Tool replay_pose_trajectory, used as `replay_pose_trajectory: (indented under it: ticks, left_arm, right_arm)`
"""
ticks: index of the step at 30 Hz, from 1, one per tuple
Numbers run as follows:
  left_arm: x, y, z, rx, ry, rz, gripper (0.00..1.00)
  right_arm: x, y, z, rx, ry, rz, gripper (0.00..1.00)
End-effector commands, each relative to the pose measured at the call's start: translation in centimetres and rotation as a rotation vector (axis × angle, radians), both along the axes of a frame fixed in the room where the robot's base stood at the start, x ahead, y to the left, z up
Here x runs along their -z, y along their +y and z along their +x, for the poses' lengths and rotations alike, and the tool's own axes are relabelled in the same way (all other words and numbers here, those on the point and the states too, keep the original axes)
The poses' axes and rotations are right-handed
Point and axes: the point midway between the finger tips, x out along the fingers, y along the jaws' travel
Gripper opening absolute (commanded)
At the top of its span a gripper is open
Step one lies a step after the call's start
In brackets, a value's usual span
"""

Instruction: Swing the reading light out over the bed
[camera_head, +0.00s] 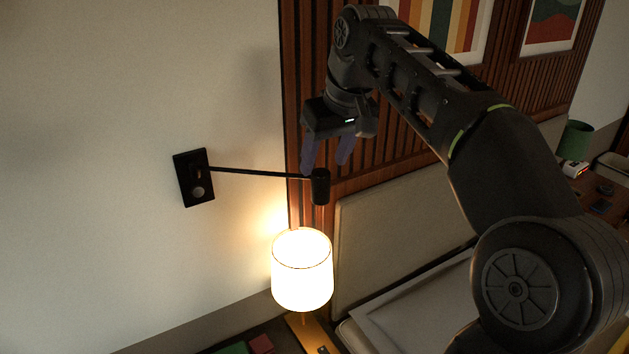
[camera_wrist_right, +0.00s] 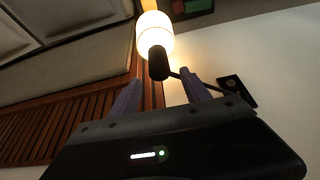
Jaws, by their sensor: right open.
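The reading light has a black wall plate (camera_head: 190,182), a thin black swing arm (camera_head: 255,173) and a black cylinder head (camera_head: 320,188). The arm reaches right from the plate, and the head hangs near the edge of the slatted panel. My right gripper (camera_head: 327,160) is open and empty, its fingers pointing down just above the head in the head view. In the right wrist view the head (camera_wrist_right: 158,64) shows beyond and between the gripper's fingertips (camera_wrist_right: 163,84); I cannot tell whether they touch it. The bed's pillow (camera_head: 425,315) is at the lower right. My left gripper is not in view.
A lit table lamp (camera_head: 302,272) stands below the light's head. The padded headboard (camera_head: 395,235) and wooden slatted panel (camera_head: 400,170) are behind. A green lamp (camera_head: 575,141) stands at the far right. The pale wall on the left is clear.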

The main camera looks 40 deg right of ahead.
Motion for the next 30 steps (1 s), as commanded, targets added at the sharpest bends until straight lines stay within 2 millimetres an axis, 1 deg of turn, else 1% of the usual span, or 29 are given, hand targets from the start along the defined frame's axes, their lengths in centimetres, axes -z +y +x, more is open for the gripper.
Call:
replay_pose_trajectory:
  ticks: [4, 9, 10, 13, 18, 22, 29, 30]
  left_arm:
    - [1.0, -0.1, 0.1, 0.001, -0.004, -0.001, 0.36]
    - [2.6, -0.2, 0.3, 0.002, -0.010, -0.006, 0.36]
    - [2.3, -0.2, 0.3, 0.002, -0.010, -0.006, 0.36]
    - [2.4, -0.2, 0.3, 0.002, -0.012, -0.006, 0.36]
    - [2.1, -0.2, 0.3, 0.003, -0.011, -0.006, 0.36]
    - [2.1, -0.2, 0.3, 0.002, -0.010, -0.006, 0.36]
    - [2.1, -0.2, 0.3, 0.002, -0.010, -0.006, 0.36]
    - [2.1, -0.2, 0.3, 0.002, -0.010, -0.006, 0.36]
  right_arm:
    - [1.2, 0.0, 0.4, -0.001, 0.001, 0.001, 0.55]
    - [3.3, -0.2, 1.1, 0.000, 0.001, 0.001, 0.55]
    - [3.5, -0.2, 1.3, 0.001, 0.004, 0.001, 0.55]
    - [5.0, -0.3, 1.9, 0.001, 0.005, 0.002, 0.55]
    - [6.6, -0.4, 2.7, 0.001, 0.002, 0.001, 0.55]
    - [7.2, -0.4, 2.9, 0.001, 0.001, 0.001, 0.55]
    - [7.2, -0.4, 2.9, 0.001, 0.000, 0.001, 0.55]
    - [7.2, -0.4, 3.0, 0.000, 0.000, 0.001, 0.52]
